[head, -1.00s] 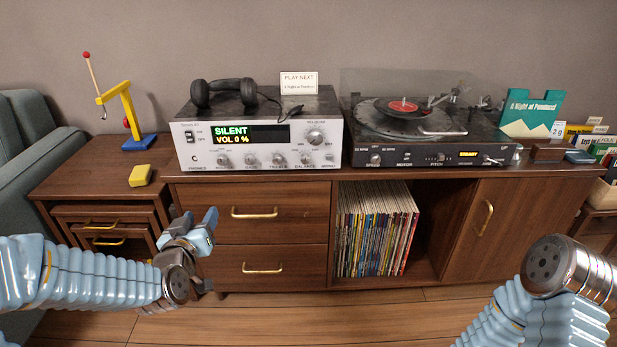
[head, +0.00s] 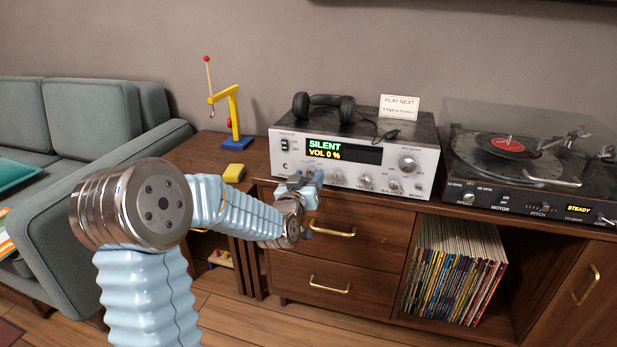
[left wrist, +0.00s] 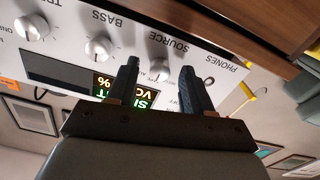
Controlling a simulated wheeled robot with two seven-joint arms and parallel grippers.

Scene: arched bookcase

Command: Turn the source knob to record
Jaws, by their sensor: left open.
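The silver amplifier (head: 432,160) stands on the wooden cabinet, its display (head: 340,151) reading "SILENT" and "VOL 0 %". My left gripper (head: 306,181) is open in front of the lower left of the amplifier's face and hides the source knob in the head view. In the left wrist view the panel is upside down. There the source knob (left wrist: 158,70), a small silver knob by the word "SOURCE", lies between the two dark fingertips of my left gripper (left wrist: 160,66), with a gap on both sides. I cannot tell which setting it points to. My right gripper is out of view.
The bass knob (left wrist: 98,47) is beside the source knob. Headphones (head: 323,106) and a "PLAY NEXT" card (head: 399,105) are on the amplifier. A turntable (head: 460,185) stands to the right. A yellow block (head: 233,172) and a toy crane (head: 235,115) are to the left.

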